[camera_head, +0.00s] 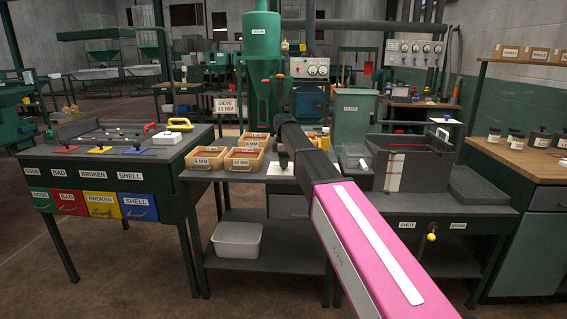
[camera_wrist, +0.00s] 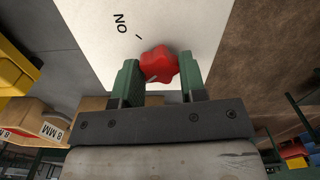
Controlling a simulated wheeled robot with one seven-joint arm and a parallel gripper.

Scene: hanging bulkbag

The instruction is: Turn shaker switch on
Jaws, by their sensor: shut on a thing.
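The shaker switch is a red lobed knob (camera_wrist: 158,65) on a white panel (camera_wrist: 185,22) in the wrist view. A black "ON" label (camera_wrist: 121,23) and a short tick mark are printed on the panel, up and left of the knob. My gripper (camera_wrist: 159,73) has its two green fingers on either side of the knob, shut on it. I cannot tell which mark the knob points to. In the head view, a small part of a white panel (camera_head: 279,169) shows beside my arm's end. The knob and my fingertips are hidden there.
Wooden bins (camera_head: 247,158) with size labels stand left of my arm, and a bin (camera_wrist: 38,120) marked 8 MM shows in the wrist view. A grey box (camera_head: 410,165) stands right of my arm. A white tub (camera_head: 237,239) sits on the lower shelf.

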